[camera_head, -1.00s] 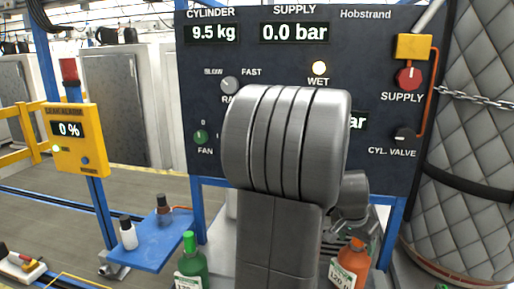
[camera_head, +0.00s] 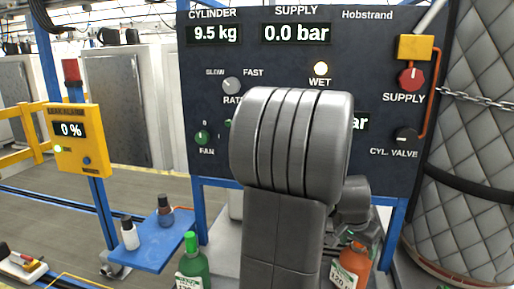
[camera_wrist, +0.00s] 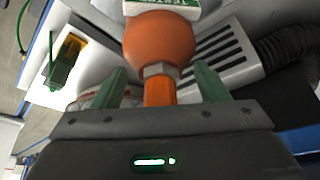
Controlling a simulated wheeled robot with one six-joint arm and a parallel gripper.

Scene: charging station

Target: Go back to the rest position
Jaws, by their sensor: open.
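My gripper (camera_wrist: 161,86) is open in the wrist view, its two green fingers spread on either side of the neck of an orange bottle (camera_wrist: 160,40). There is a gap between each finger and the neck. The bottle has a grey collar and a white label. It also shows at the lower right of the head view (camera_head: 352,270), under my wrist. My grey arm fills the middle of the head view, and the fingers cannot be made out there.
A dark panel (camera_head: 290,60) with knobs and displays stands behind my arm. A green bottle (camera_head: 192,268) stands left of my arm. A blue shelf (camera_head: 150,252) holds two small bottles. A yellow alarm box (camera_head: 80,142) is at left, a quilted tank (camera_head: 465,150) at right.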

